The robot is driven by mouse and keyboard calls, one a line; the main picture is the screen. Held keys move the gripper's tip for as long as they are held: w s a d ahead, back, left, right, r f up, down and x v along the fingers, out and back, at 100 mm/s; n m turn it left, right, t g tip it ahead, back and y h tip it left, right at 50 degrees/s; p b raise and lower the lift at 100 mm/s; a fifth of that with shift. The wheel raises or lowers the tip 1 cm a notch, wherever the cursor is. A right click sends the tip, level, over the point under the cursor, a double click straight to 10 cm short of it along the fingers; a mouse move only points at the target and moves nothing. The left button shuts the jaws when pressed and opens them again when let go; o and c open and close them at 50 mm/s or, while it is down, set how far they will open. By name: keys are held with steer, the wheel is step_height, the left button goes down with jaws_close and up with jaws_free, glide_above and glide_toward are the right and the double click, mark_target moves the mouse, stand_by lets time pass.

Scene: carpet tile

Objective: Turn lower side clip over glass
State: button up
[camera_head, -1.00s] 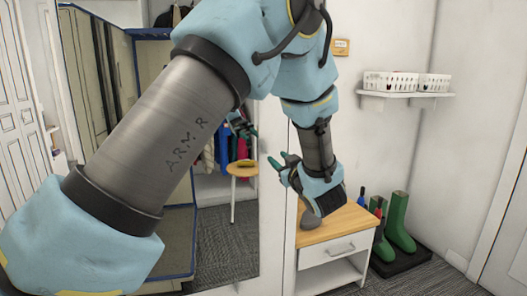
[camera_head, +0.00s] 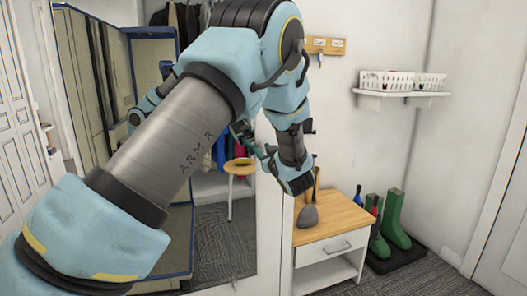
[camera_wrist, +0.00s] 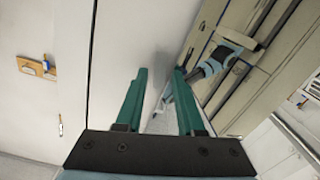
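The glass appears to be the tall wall mirror (camera_head: 225,250), which reflects the room and my arm. It also shows in the wrist view (camera_wrist: 212,100), past the right finger. I cannot make out the lower side clip with certainty in either view; it may be hidden or too small. My gripper (camera_head: 258,150) is in front of the mirror's right side, at mid height, with its green fingers towards the glass. In the wrist view my gripper (camera_wrist: 158,75) is open, its two fingers apart with nothing visible held between them.
A white cabinet with a wooden top (camera_head: 340,220) stands right of the mirror, bearing a grey object (camera_head: 308,217) below my gripper. Green boots (camera_head: 397,220) stand beside it. A key rack (camera_head: 326,46) and a shelf with white baskets (camera_head: 400,92) are on the walls.

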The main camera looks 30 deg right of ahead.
jaws_close()
steer(key=shift+f+b, duration=0.1)
steer(key=shift+b, duration=0.3)
steer(key=n+b, duration=0.1)
steer(key=b, duration=0.1)
steer(key=n+b, duration=0.2)
steer(key=b, duration=0.1)
steer(key=shift+f+n, duration=0.25)
steer(key=shift+n, duration=0.05)
steer(key=n+b, duration=1.1)
steer(key=b, duration=0.5)
steer(key=shift+a+r+b, duration=0.1)
steer(key=shift+b, duration=0.3)
steer(key=shift+n, duration=0.3)
